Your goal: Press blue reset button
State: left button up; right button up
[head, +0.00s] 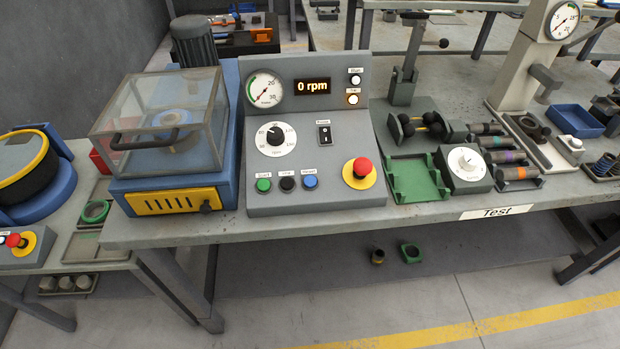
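The blue reset button (310,182) is a small round button on the lower front of the grey control panel (320,134). It is the rightmost in a row of three, beside a black button (287,184) and a green button (263,185). A small label sits above each one. To its right is a large red emergency stop (362,168) on a yellow disc. The display (312,86) above reads 0 rpm. Neither of my grippers shows in the head view. Nothing covers the blue button.
A blue machine with a clear guard box (160,125) stands just left of the panel. To the right are a green tray (415,178), a white dial box (464,167) and a tall press (525,70). The space in front of the table (420,212) is clear.

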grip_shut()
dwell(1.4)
